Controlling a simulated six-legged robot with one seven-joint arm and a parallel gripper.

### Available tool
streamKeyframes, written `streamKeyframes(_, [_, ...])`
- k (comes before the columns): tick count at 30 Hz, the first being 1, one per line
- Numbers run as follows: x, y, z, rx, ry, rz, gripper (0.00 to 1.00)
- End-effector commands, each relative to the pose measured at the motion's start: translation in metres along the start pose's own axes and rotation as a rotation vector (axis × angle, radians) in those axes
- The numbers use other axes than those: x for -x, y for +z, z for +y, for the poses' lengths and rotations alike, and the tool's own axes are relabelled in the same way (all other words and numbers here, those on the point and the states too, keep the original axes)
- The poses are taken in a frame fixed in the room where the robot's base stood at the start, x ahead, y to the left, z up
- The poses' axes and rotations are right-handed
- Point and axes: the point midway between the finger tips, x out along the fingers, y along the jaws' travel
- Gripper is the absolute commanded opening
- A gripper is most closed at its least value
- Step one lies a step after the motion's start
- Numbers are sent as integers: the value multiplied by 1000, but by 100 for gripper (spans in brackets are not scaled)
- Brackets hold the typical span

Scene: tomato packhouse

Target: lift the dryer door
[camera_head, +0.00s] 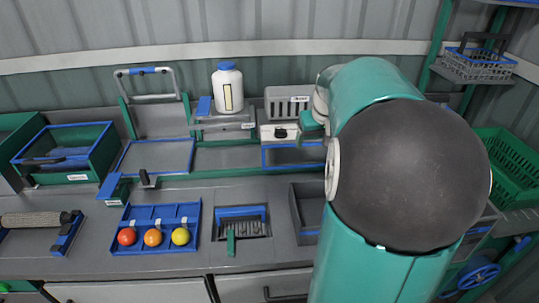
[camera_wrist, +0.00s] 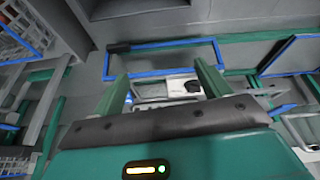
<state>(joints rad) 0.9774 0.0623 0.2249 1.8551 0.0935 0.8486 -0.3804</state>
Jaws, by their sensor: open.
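Two blue-framed panels lie along the back of the bench. The right panel (camera_head: 272,163) is partly hidden by my arm, and the left panel (camera_head: 152,141) is clear of it. I cannot tell for certain which part is the dryer door. In the wrist view, a blue-framed panel (camera_wrist: 165,43) with a black block (camera_wrist: 119,47) at its left end lies beyond my fingertips. My gripper (camera_wrist: 160,72) is open, its fingers apart. A white box with a black handle (camera_wrist: 194,87) shows between them, and pale bars show beside it. I cannot tell whether anything touches.
A white bottle (camera_head: 228,88) and a slotted grey box (camera_head: 288,104) stand behind. A blue tray (camera_head: 158,212) with red, orange and yellow balls is at the front left. A grey bin (camera_head: 306,236) stands near my arm. Crates flank the bench.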

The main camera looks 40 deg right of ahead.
Motion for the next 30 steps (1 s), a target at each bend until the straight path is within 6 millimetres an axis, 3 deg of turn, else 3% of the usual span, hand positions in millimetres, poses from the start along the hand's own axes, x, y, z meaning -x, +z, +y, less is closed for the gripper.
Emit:
streamKeyframes(21, [43, 39, -116, 129, -2, 15, 76])
streamKeyframes(30, [54, 56, -143, 162, -2, 22, 76])
